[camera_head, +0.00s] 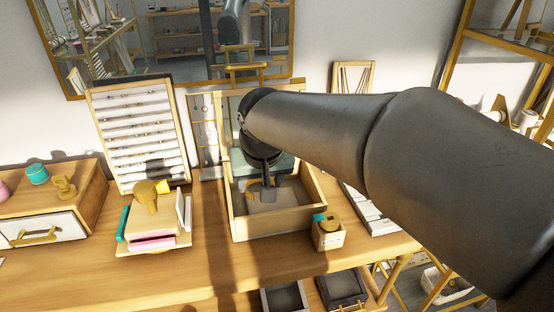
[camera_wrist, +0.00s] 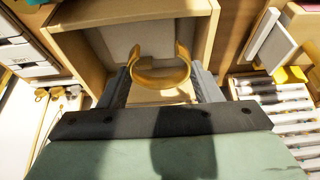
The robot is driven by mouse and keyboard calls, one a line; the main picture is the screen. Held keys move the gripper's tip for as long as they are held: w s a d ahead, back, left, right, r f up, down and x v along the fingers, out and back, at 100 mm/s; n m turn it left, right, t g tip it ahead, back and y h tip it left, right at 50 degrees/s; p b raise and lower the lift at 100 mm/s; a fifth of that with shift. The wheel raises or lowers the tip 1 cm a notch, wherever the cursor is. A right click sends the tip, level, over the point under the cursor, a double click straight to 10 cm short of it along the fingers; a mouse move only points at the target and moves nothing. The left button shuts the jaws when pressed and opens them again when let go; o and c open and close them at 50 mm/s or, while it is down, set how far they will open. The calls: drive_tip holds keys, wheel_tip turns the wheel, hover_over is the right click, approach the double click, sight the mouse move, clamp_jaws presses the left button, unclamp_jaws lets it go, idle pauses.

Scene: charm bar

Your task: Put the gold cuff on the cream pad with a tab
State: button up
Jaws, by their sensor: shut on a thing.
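The gold cuff (camera_wrist: 158,72) is an open C-shaped band in the wrist view, held between the fingers of my gripper (camera_wrist: 160,88). In the head view my gripper (camera_head: 268,190) points down inside the outline of an open wooden box (camera_head: 270,229), with part of the cuff (camera_head: 252,187) showing beside it. I cannot tell the cuff's height above the box floor. The box has a pale grey lining (camera_wrist: 113,38) in the wrist view. I cannot clearly make out a cream pad with a tab; my arm and gripper hide part of the area.
A small wooden box (camera_head: 328,238) holding teal and gold pieces stands at the front right. A stand with a gold piece (camera_head: 147,195) and coloured cards is to the left. A ring display (camera_head: 138,138) rises behind it. A green panel (camera_head: 285,162) is at the box's back.

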hover_over(274, 207)
drive_tip(key=f, duration=0.5)
drive_tip(key=shift+s+a+f+p, duration=0.2)
drive_tip(key=shift+s+a+p, duration=0.1)
drive_tip(key=f, duration=0.3)
drive_tip(key=shift+w+d+f, duration=0.1)
drive_tip(key=shift+w+d, duration=0.2)
drive_tip(key=shift+w, duration=0.05)
drive_tip(key=shift+f, duration=0.4)
drive_tip(key=shift+f, duration=0.1)
drive_tip(key=shift+f, duration=0.15)
drive_tip(key=o, duration=1)
drive_tip(key=shift+c, duration=0.2)
